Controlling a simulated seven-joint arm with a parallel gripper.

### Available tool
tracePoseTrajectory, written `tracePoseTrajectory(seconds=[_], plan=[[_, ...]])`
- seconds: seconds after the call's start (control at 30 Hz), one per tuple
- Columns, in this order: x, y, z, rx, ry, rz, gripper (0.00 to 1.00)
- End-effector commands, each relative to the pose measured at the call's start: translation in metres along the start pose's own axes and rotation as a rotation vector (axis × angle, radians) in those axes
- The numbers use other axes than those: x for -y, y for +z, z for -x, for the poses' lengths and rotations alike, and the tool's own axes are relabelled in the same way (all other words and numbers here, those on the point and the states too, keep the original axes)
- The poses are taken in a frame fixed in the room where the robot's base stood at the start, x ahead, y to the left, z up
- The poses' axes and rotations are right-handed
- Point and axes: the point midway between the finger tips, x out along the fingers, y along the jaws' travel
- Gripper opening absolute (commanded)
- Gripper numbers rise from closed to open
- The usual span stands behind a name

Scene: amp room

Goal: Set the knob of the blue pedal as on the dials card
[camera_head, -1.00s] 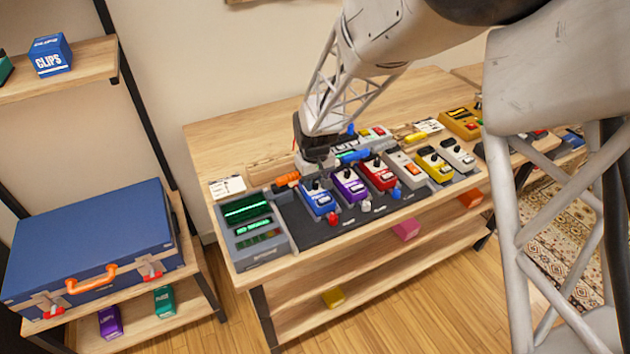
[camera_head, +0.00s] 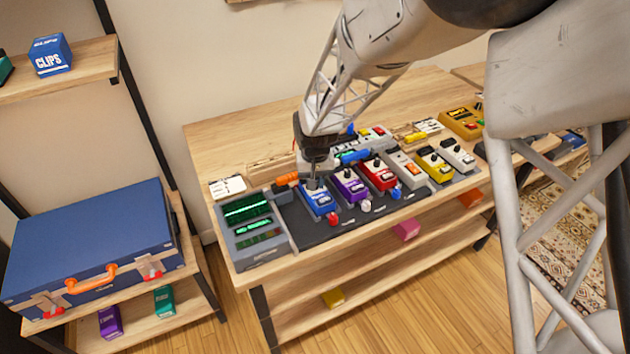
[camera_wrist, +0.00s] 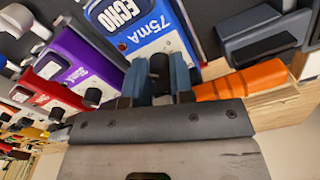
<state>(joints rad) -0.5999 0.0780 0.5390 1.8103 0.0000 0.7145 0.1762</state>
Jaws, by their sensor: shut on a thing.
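The blue pedal (camera_head: 321,201) sits at the left end of the pedal row on the dark board. In the wrist view its blue face (camera_wrist: 150,30) carries white lettering that reads "ECHO" and "75mA". My gripper (camera_head: 314,184) is over the back part of this pedal, pointing down. In the wrist view the two fingers (camera_wrist: 159,80) are shut on the black knob (camera_wrist: 159,66), one on each side. The knob's pointer is hidden. A white card (camera_head: 227,187) lies at the table's back left; its marks are too small to read, so I cannot tell if it is the dials card.
A purple pedal (camera_head: 349,187) and a red pedal (camera_head: 379,176) stand right of the blue one. A grey unit with green displays (camera_head: 249,226) is at the left. An orange cylinder (camera_wrist: 240,80) lies close beside the fingers. The back tabletop is mostly clear.

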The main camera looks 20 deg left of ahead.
Motion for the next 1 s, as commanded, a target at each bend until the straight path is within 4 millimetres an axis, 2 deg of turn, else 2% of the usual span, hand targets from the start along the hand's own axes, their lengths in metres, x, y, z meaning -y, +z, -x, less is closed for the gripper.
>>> tracePoseTrajectory(seconds=[0.43,0.47,0.6,1.0], plan=[[0.0001,-0.0006,0.0008,-0.001,0.0,-0.051,0.0],[0.0001,-0.0006,0.0008,-0.001,0.0,-0.051,0.25],[0.0001,-0.0004,0.0006,-0.001,0.0,-0.05,0.47],[0.0005,-0.0006,0.0032,-0.001,-0.001,-0.049,0.48]])
